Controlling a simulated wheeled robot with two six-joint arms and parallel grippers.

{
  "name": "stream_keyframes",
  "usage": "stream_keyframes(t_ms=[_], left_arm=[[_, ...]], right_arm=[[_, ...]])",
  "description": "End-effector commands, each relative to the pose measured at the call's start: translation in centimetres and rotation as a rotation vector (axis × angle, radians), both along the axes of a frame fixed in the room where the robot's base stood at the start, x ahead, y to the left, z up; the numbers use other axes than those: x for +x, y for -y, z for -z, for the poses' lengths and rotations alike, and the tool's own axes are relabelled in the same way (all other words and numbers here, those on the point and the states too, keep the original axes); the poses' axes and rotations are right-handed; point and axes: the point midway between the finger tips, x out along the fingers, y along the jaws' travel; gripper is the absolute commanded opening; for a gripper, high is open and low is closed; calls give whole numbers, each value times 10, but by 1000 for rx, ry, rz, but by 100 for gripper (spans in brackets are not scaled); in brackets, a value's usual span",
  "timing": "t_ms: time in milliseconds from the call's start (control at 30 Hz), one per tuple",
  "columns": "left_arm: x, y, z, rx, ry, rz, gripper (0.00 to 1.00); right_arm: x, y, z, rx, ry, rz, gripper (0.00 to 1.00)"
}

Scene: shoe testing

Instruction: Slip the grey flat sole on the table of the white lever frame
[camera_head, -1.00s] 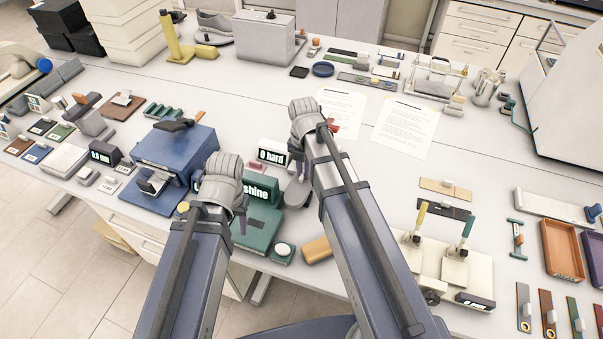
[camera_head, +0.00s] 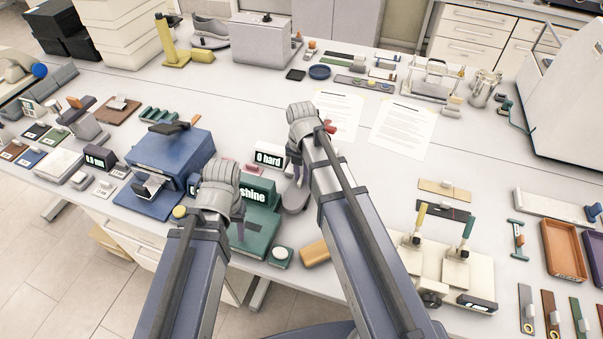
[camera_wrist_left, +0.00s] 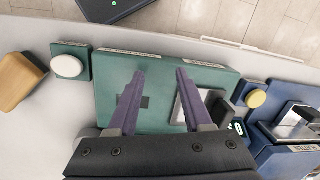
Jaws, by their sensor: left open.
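My left gripper (camera_head: 238,222) is over the front of the green shine device (camera_head: 265,222). In the left wrist view its two purple fingers (camera_wrist_left: 160,75) are apart and empty above the green top (camera_wrist_left: 110,80). My right gripper (camera_head: 297,165) is beside the "0 hard" display, its fingers mostly hidden by my arm. A grey flat rounded piece (camera_head: 295,197) shows below it; I cannot tell whether it is the sole or whether it is touched. A whitish frame with yellow and teal levers (camera_head: 428,258) stands at front right.
A blue machine (camera_head: 170,160) stands left of the green device. An orange-tan block (camera_head: 315,252) lies near the front edge.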

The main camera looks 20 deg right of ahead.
Motion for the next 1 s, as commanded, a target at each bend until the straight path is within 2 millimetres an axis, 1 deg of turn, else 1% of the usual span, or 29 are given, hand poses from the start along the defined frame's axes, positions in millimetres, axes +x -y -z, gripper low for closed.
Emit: stream_keyframes(t_ms=[33,233,500,667,867,1000], left_arm=[[0,0,0,0,0,0,50],[0,0,0,0,0,0,50],[0,0,0,0,0,0,50],[0,0,-6,0,0,0,50],[0,0,-25,0,0,1,50],[0,0,-44,0,0,1,50]], right_arm=[[0,0,0,0,0,0,25],[0,0,0,0,0,0,48],[0,0,0,1,-1,0,48],[0,0,-6,1,-1,0,48],[0,0,-25,1,-1,0,48],[0,0,-44,1,-1,0,48]])
